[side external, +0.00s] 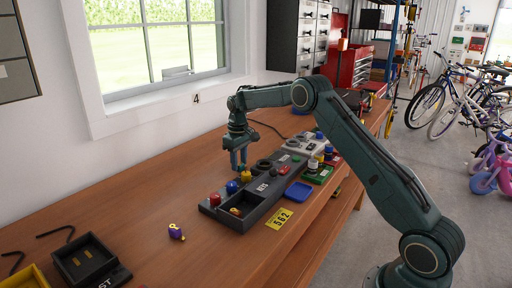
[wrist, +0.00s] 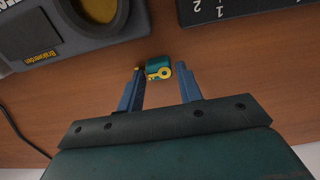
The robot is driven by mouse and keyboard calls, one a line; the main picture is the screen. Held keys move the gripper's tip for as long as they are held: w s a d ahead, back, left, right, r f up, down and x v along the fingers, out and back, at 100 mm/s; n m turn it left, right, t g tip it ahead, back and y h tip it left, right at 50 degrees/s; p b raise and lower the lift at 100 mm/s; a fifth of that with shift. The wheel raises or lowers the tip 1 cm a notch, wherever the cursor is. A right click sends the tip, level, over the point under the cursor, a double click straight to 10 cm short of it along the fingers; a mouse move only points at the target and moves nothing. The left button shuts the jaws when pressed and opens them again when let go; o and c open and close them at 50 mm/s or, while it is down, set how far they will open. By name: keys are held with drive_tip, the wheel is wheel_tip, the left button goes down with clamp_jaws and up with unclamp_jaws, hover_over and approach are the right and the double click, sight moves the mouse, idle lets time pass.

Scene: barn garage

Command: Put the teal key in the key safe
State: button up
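My gripper (wrist: 160,82) is open, with one blue finger on each side of the key's line and gaps at both sides.
A purple block with a yellow key (side external: 176,232) lies on the bench. A black tray (side external: 108,268) and a yellow bin (side external: 25,280) stand at the near left. The bench's left middle is clear.

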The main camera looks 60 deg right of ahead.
sight(239, 164)
drive_tip(key=shift+o, duration=0.9)
drive_tip(key=shift+r, duration=0.1)
wheel_tip(239, 164, up, 12)
drive_tip(key=shift+r, duration=0.1)
idle(0.5)
